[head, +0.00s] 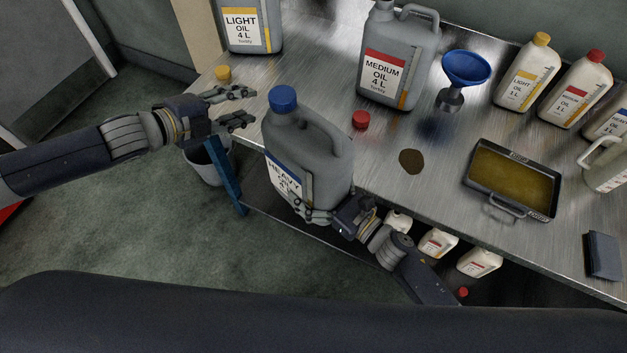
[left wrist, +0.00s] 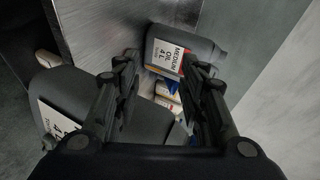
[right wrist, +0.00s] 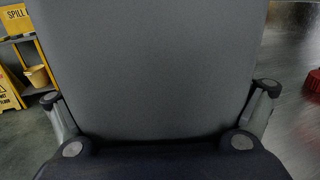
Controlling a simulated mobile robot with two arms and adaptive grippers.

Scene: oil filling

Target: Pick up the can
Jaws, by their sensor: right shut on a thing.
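The grey can (head: 310,150) labelled HEAVY has a blue cap and a side handle. It is upright, slightly tilted in the head view, at the table's near left edge. My right gripper (head: 318,214) is shut on the lower part of this can, and the can's grey wall (right wrist: 150,65) fills the right wrist view.
A MEDIUM OIL can (head: 398,60) and a LIGHT OIL can (head: 251,25) stand at the back. A blue funnel (head: 466,68), a red cap (head: 360,119), an oil spot (head: 411,161) and a tray of oil (head: 468,188) lie to the right. Small bottles (head: 527,72) line the back right.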

